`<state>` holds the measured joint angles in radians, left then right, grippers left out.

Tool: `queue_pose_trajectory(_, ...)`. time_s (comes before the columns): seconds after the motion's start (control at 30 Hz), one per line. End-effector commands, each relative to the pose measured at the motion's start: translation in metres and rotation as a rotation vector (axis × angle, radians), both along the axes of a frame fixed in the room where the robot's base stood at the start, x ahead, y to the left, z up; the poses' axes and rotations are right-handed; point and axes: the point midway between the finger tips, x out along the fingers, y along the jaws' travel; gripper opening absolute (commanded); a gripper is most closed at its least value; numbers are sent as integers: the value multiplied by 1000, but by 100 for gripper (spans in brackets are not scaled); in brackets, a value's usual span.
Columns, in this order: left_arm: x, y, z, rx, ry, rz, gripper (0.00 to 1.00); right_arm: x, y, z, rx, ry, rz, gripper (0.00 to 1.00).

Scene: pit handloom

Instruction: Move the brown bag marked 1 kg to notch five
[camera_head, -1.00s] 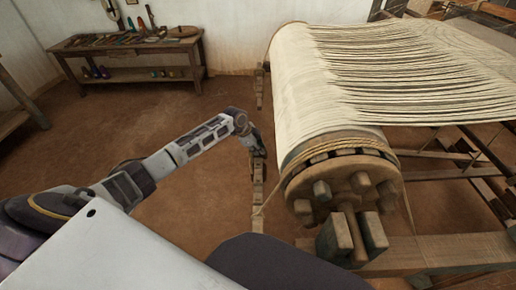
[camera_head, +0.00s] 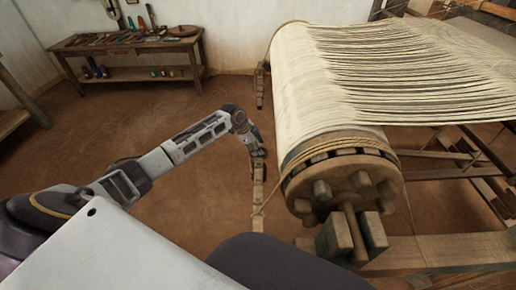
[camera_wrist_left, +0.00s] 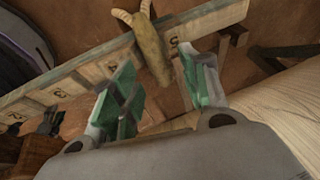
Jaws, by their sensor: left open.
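My left gripper (camera_wrist_left: 166,84) is open in the left wrist view, its two green-padded fingers spread apart with nothing between them. A brown bag (camera_wrist_left: 152,50) with two horn-like ends sits just beyond the fingertips, against a pale wooden bar (camera_wrist_left: 88,75) marked with numbers. The bag lies beside the mark that looks like 5. No weight mark is readable on it. In the head view my left gripper (camera_head: 257,150) is over the bar (camera_head: 258,192), left of the loom roller, and the bag cannot be made out. My right gripper is not in view.
The cream warp roller (camera_head: 310,85) and its pegged wooden end (camera_head: 345,185) stand close to the right of my gripper. A tool bench (camera_head: 130,45) is at the back left. The brown floor between is clear.

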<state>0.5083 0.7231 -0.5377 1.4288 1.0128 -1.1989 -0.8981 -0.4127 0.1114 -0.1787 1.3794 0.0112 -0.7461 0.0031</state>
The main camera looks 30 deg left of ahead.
Motion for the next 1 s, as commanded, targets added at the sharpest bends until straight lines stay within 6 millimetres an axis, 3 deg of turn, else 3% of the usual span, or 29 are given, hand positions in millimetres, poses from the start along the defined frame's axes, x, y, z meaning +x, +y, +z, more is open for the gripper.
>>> queue_pose_trajectory(0.6, -27, 22, 75, 1, -4, -1, 45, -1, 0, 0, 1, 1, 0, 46)
queue_pose_trajectory(1.0, -34, 26, 93, -1, -2, -2, 45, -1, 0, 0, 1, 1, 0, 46)
